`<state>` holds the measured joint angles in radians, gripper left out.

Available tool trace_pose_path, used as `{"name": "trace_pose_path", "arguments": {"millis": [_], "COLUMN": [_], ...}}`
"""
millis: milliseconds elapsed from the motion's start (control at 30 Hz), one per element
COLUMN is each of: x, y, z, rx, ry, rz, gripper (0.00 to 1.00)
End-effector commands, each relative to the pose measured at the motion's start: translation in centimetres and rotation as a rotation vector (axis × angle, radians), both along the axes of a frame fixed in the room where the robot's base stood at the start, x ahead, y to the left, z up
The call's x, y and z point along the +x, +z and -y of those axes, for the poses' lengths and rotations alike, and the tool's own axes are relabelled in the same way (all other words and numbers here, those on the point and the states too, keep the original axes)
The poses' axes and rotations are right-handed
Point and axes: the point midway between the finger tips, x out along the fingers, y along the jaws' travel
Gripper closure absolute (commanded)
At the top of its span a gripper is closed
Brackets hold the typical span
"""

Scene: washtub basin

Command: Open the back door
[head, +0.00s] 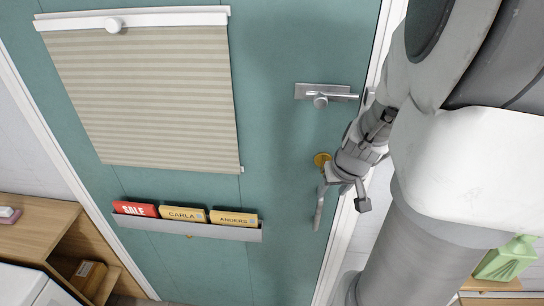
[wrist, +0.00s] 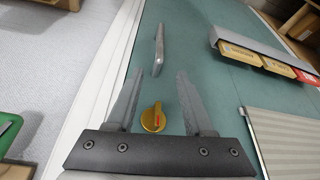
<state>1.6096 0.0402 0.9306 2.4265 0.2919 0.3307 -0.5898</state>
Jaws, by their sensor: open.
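The teal back door (head: 280,60) looks closed in its white frame. A gold turn knob (head: 321,158) with a red mark sits near its right edge; the knob also shows in the wrist view (wrist: 154,117). A silver lever handle (head: 318,210) is below the knob, and it shows beyond my fingers in the wrist view (wrist: 158,50). A silver slide bolt (head: 322,93) is above the knob. My gripper (head: 346,190) is open and empty beside the knob. In the wrist view the knob appears between my fingers (wrist: 160,75); contact cannot be told.
A striped blind (head: 145,95) covers the door's upper left. A grey rack (head: 190,228) with red and yellow packets is on the lower door. A wooden shelf (head: 30,220) stands at left. A green container (head: 505,260) is at lower right.

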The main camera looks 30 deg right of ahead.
Motion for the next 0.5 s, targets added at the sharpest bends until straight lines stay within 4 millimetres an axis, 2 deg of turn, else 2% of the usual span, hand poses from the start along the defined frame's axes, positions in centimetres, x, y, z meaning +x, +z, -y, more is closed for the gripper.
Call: {"name": "trace_pose_path", "arguments": {"millis": [500], "x": [1.2], "y": [-3.2], "z": [0.3], "rx": [0.003], "ry": [0.005], "rz": [-0.001], "gripper": [0.48]}}
